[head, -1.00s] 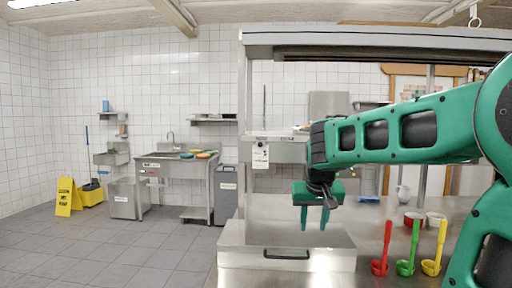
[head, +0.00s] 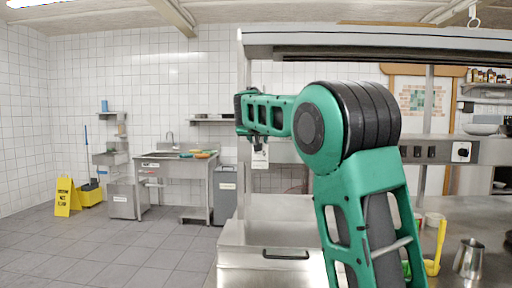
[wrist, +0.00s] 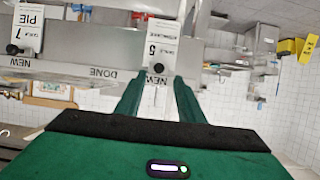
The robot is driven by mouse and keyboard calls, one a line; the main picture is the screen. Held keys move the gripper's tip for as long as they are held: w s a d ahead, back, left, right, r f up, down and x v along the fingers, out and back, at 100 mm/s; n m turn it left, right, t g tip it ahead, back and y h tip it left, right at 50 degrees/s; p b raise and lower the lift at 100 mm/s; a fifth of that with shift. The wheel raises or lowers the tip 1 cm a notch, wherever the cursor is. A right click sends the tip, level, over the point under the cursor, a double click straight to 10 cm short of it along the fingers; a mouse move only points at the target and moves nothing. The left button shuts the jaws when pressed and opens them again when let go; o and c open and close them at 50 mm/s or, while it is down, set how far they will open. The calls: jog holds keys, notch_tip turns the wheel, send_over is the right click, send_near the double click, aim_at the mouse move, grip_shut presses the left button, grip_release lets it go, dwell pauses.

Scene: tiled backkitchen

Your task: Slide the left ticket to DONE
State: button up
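The left ticket (wrist: 165,45), a white card marked 5, hangs on the rail (wrist: 85,71), shown upside down in the wrist view. Its dark knob (wrist: 158,67) is by the NEW label; the DONE label (wrist: 103,73) is farther left in that view. A second ticket (wrist: 27,28), marked 7 and PIE, hangs at the far left there. My gripper (wrist: 159,82) is open, its green fingers apart and pointing at the left ticket's knob end. I cannot tell if they touch it.
A steel counter (head: 285,235) lies below the rail. An overhead shelf (head: 400,40) spans above. The floor at the left is open, with a yellow sign (head: 66,196).

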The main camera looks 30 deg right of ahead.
aim_at(260, 156)
jog(key=shift+x, duration=2.65)
jog(key=shift+c, duration=0.7)
grip_shut()
